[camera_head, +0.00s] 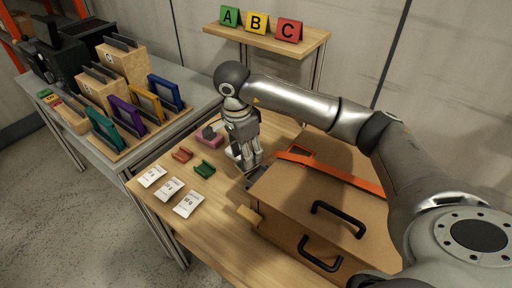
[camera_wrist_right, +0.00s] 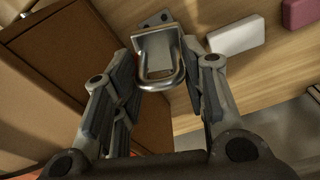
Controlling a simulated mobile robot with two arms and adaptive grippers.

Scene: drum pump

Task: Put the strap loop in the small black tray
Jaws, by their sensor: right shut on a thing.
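My right gripper (camera_head: 250,164) points down beside the brown case at the near end of the wooden table. In the right wrist view its fingers (camera_wrist_right: 168,75) are shut on a U-shaped metal loop (camera_wrist_right: 160,62) with a flat plate, which I take as the strap loop. The loop is hidden behind the fingers in the head view. A small dark tray-like thing (camera_head: 256,176) shows just below the gripper, beside the case; I cannot tell for sure that it is the small black tray. My left gripper is not in view.
The brown case (camera_head: 300,205) has black handles and an orange strap (camera_head: 335,174). A pink block (camera_head: 208,139), red and green pieces (camera_head: 204,169) and white packets (camera_head: 169,187) lie left of the gripper. Framed panels (camera_head: 128,117) stand on the grey bench. Signs A, B, C (camera_head: 257,22) stand behind.

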